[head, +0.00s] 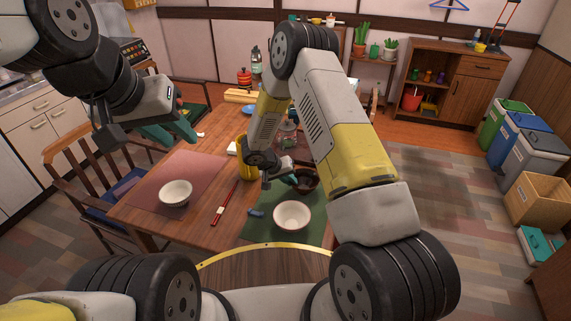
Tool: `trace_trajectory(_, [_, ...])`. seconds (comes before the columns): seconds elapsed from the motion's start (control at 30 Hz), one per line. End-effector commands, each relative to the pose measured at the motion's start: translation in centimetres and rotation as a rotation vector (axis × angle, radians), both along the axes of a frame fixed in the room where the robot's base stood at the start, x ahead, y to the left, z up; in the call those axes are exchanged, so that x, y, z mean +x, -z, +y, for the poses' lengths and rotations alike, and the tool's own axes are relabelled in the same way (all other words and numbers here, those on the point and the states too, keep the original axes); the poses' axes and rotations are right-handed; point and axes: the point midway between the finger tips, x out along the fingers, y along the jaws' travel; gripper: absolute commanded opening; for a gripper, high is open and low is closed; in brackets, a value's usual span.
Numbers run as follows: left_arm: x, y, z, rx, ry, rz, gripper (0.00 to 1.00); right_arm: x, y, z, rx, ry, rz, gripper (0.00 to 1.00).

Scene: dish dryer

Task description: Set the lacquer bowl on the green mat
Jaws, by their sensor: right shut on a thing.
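The dark lacquer bowl (306,183) is at the far side of the green mat (262,229), partly hidden by my right arm. My right gripper (290,179) is shut on its left side. I cannot tell whether the bowl touches the mat. A white bowl (291,216) stands on the mat, just nearer than the lacquer bowl.
Another white bowl (175,192) stands on the reddish mat. Red chopsticks (225,203) lie between the mats, and a small blue piece (256,213) lies on the green mat. Chairs (98,192) flank the table.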

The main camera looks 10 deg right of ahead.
Motion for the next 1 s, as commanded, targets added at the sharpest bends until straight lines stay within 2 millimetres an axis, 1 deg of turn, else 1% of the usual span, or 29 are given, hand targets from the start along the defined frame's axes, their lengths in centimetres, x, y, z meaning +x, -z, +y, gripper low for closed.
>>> trace_trajectory(0.07, [0.0,0.0,0.0,0.0,0.0,0.0,0.32,0.0,0.3,0.0,0.0,-0.001,0.0,0.0])
trace_trajectory(0.1, [0.0,0.0,0.0,0.0,0.0,0.0,0.32,0.0,0.3,0.0,0.0,-0.001,0.0,0.15])
trace_trajectory(0.17, [0.0,0.0,0.0,0.0,0.0,0.0,0.32,0.0,0.2,0.0,0.0,0.0,0.0,0.27])
trace_trajectory(0.2, [0.0,0.0,0.0,0.0,0.0,0.0,0.32,0.0,0.2,0.0,0.0,0.0,0.0,0.31])
trace_trajectory(0.5, [0.0,0.0,0.0,0.0,0.0,0.0,0.32,0.0,0.1,0.0,0.0,0.0,0.0,0.31])
trace_trajectory(0.57, [0.0,0.0,0.0,0.0,0.0,0.0,0.32,0.0,-0.2,0.0,0.0,0.001,0.0,0.31])
trace_trajectory(0.63, [0.0,0.0,0.0,0.0,0.0,0.0,0.32,-0.2,-0.7,0.4,0.001,-0.001,-0.001,0.31])
trace_trajectory(0.77, [0.0,0.0,0.0,0.0,0.0,0.0,0.32,-0.9,-2.7,1.6,0.002,-0.002,-0.003,0.31])
trace_trajectory(1.0, [0.0,0.0,0.0,0.0,0.0,0.0,0.32,-2.5,-7.0,4.0,0.001,-0.002,-0.003,0.31])
